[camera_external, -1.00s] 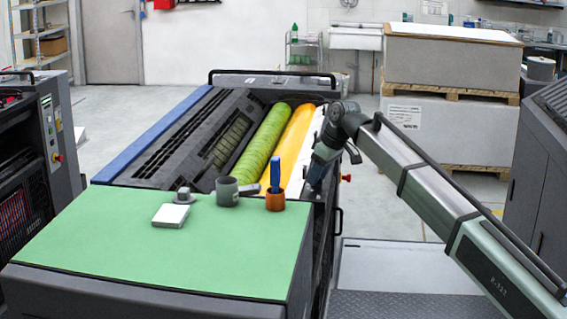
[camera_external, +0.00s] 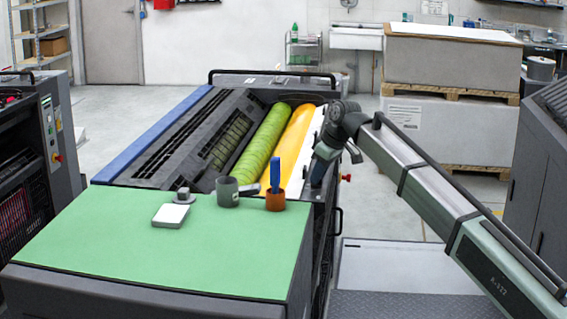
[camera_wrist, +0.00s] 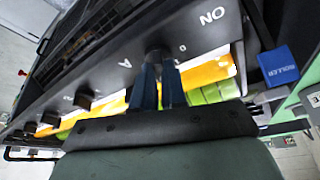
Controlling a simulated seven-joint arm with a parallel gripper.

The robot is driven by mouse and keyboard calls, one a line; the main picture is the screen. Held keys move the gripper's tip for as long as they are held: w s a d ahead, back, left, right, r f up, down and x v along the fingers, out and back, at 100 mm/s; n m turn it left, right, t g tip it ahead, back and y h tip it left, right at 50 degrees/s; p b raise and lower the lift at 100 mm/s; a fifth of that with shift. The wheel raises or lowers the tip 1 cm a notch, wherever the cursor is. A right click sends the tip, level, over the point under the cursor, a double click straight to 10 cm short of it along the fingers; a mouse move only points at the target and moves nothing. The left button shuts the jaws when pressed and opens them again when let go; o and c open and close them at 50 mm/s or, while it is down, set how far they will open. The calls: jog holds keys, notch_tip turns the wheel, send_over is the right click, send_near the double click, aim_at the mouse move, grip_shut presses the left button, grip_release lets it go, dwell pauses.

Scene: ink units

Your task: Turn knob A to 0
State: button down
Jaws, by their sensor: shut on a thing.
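Knob A (camera_wrist: 158,52) is a dark knob on the black side panel of the press (camera_wrist: 105,75), beside a white letter A. A small white mark that looks like a 0 sits to its right. My gripper (camera_wrist: 157,68) has its blue fingers shut on the knob from both sides. The fingers hide part of the knob, and I cannot read where it points. In the external view my gripper (camera_external: 316,180) is at the right side of the press, by the yellow roller, and the knob is hidden there.
More dark knobs (camera_wrist: 84,97) run along the panel to the left. A blue ROLLER block (camera_wrist: 278,65) is at the right. On the green top (camera_external: 170,255) stand a grey cup (camera_external: 228,194), an orange cup (camera_external: 275,201) with a blue item, and a white block (camera_external: 170,215).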

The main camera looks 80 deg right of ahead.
jog(key=shift+d, duration=0.1)
jog(key=n, duration=0.2)
jog(key=n+y, duration=0.1)
jog(key=n, duration=0.1)
jog(key=shift+d+t+y, duration=0.15)
jog(key=shift+t+y, duration=0.15)
jog(key=n+y, duration=0.1)
jog(key=n, duration=0.3)
jog(key=shift+d+n+y, duration=0.15)
jog(key=shift+n+y, duration=0.15)
jog(key=shift+y, duration=0.1)
jog(key=n+g+y, duration=0.1)
jog(key=n, duration=0.3)
jog(key=shift+w+n, duration=0.15)
jog(key=shift+n, duration=0.15)
jog(key=n+g, duration=0.1)
jog(key=n, duration=0.1)
jog(key=n+y, duration=0.1)
jog(key=n, duration=0.1)
jog(key=shift+d+n+g, duration=0.1)
jog(key=shift+n+g, duration=0.2)
jog(key=shift+g, duration=0.1)
jog(key=c, duration=1.2)
grip_release()
jog(key=shift+y, duration=0.3)
